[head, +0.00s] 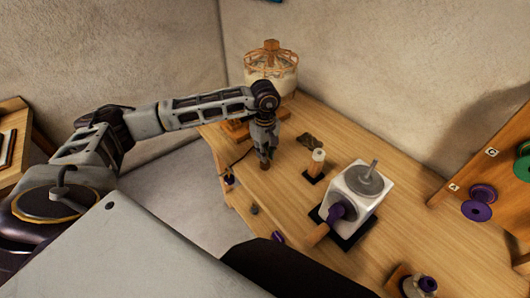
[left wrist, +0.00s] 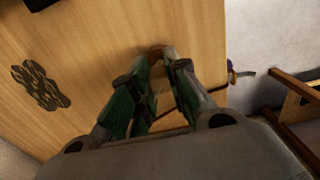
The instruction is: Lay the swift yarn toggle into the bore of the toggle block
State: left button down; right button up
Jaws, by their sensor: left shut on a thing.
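My left gripper (head: 264,163) points down over the left part of the wooden table. In the left wrist view its fingers (left wrist: 162,58) are closed together on a small brown thing (left wrist: 157,50), which I take to be the toggle. Most of that thing is hidden by the fingers. The yarn swift (head: 271,66), a wooden cage with pale yarn, stands at the back, behind the gripper. A wooden block (head: 236,131) lies at its foot, partly hidden by my arm. I cannot tell whether it is the toggle block, and no bore shows. My right gripper is not in view.
A dark patterned piece (head: 309,140) and a pale spool on a black base (head: 318,161) are right of the gripper. A white winder box (head: 357,192) with a purple cone stands further right. A pegboard (head: 497,170) holds purple and green spools. The table's front edge is near the gripper.

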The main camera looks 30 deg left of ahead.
pick_arm(q)
jog(key=shift+f+b, duration=0.65)
jog(key=shift+f, duration=0.15)
dwell(0.5)
jog(key=c, duration=1.3)
grip_release()
jog(key=shift+r, duration=0.1)
jog(key=shift+r+p, duration=0.8)
jog(key=shift+r, duration=0.65)
notch_tip(320, 180, up, 12)
